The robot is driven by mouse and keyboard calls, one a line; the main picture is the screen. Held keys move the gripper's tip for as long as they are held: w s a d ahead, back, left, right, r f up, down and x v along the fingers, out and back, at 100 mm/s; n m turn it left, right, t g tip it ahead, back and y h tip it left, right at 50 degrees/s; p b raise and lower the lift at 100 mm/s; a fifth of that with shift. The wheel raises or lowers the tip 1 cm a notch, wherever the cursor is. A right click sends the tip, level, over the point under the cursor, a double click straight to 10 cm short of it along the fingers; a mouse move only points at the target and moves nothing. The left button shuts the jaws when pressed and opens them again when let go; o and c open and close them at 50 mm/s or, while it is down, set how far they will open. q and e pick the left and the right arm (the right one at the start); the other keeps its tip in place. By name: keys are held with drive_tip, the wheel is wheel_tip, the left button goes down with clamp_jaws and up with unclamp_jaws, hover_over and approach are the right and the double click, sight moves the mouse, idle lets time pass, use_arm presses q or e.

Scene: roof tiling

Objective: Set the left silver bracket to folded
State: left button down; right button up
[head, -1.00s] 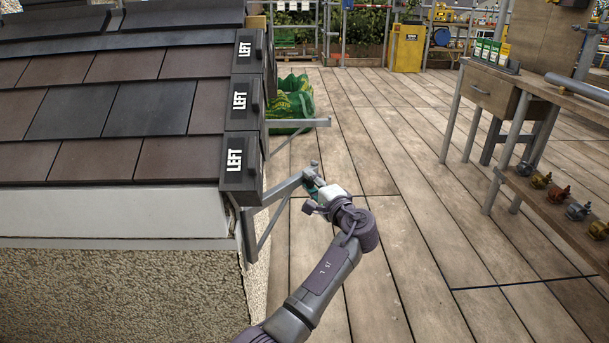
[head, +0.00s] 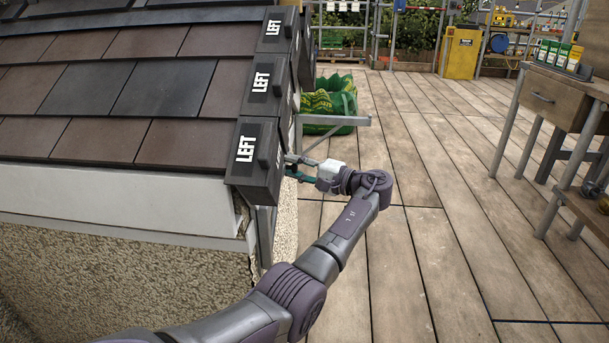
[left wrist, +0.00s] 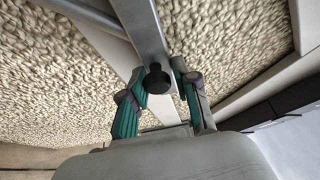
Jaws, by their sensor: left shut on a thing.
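The near silver bracket (head: 265,232) is on the house wall under the nearest LEFT tile. Only its upright part by the wall shows in the head view; its arm no longer sticks out over the floor and is mostly hidden behind the tile. My left gripper (head: 294,168) is close to the wall at the tile's right edge. In the left wrist view, the bracket's silver bar (left wrist: 146,35) runs close along the rough wall. The teal fingers of my left gripper (left wrist: 160,75) are shut on the bar's dark knob (left wrist: 156,83). My right gripper is out of view.
A second silver bracket (head: 340,120) sticks out farther back, before a green bag (head: 335,105). Dark tiles marked LEFT (head: 248,152) line the roof edge. A wooden workbench (head: 560,95) stands at right. The plank floor (head: 420,230) between is clear.

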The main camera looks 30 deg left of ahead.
use_arm(q)
drive_tip(key=shift+s+a+f+g, duration=0.2)
drive_tip(key=shift+a+f+g, duration=0.05)
drive_tip(key=shift+f+g, duration=0.15)
drive_tip(key=c, duration=1.3)
unclamp_jaws()
drive_tip(key=o, duration=0.4)
drive_tip(key=shift+a+r, duration=0.1)
drive_tip(key=shift+a, duration=0.05)
drive_tip(key=shift+c, duration=0.2)
drive_tip(key=shift+r, duration=0.1)
drive_tip(key=w+d, duration=0.1)
drive_tip(key=d, duration=1.1)
drive_tip(key=shift+w, duration=0.15)
